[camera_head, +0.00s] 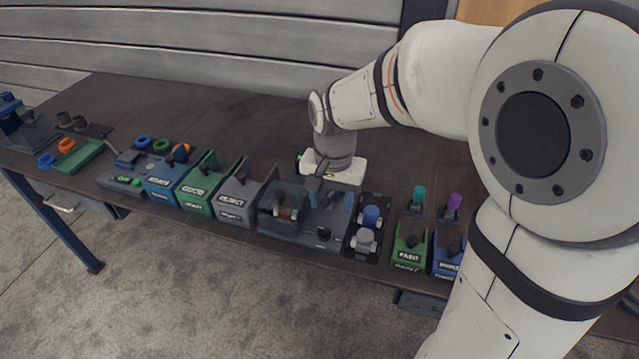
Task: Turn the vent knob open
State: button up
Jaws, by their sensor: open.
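My gripper (316,190) hangs from my white and grey wrist, pointing down over the grey-blue fixture (305,228) at the middle of the bench. Its fingers are small and dark here, and they look open with nothing seen between them. The fixture has a dark, partly see-through housing (272,222) at its left, with a short pipe-like piece (286,213) in it. A small black knob-like part (323,233) sits at the fixture's front right. I cannot tell for sure that this is the vent knob, or how it is turned. The gripper appears apart from it.
Left of the fixture stand labelled grey (236,210), green (195,201) and blue (160,190) bins. The bench's back left is clear.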

aim_at(325, 229)
jog(key=shift+w+a+f, duration=0.3)
jog(key=shift+a+f, duration=0.3)
jog(key=shift+f, duration=0.2)
notch_tip(325, 229, down, 7)
jog(key=shift+f, duration=0.1)
